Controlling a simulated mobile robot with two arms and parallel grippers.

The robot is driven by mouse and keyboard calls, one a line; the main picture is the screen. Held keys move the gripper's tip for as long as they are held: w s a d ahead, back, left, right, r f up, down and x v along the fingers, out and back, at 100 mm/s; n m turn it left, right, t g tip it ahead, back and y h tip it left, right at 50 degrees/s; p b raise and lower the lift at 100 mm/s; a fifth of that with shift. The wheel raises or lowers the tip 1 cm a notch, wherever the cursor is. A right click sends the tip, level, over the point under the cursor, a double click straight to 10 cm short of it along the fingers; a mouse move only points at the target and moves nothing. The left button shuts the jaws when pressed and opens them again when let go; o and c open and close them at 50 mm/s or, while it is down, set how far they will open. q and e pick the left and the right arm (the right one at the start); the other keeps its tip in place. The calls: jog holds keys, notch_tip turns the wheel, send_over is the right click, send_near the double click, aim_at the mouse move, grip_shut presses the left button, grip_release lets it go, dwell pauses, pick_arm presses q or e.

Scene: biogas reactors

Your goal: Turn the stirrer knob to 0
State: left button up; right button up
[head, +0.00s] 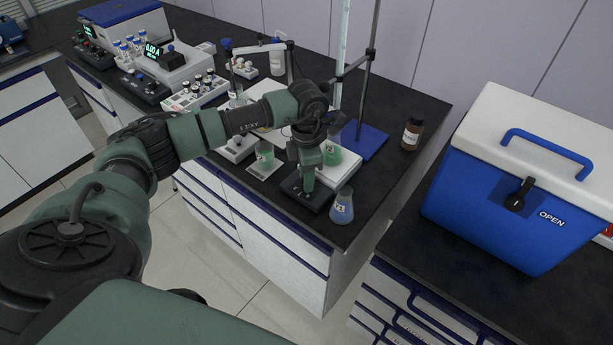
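My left arm reaches over the bench from the left, and its gripper (308,186) points down onto a small dark control box (316,200) near the bench's front corner. The fingertips are at the top of this box, where a knob would sit. The knob is hidden behind the gripper, so neither its setting nor whether the fingers touch it shows. The finger gap is too small to make out. Just behind is a white stirrer plate (345,169) with a flask of green liquid (333,153) on it, partly covered by my arm. My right gripper is out of view.
A flask of blue liquid (342,208) stands close right of the control box. A green beaker (265,153) stands to the left. Behind are a blue-based stand (364,142) and a brown bottle (412,134). A blue cooler (510,205) sits on the right bench.

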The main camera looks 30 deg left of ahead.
pick_arm(q)
jog(key=shift+o, duration=0.7)
notch_tip(320, 180, up, 7)
jog(key=shift+w+f+b, duration=0.1)
jog(key=shift+b, duration=0.85)
jog(key=shift+r, duration=0.6)
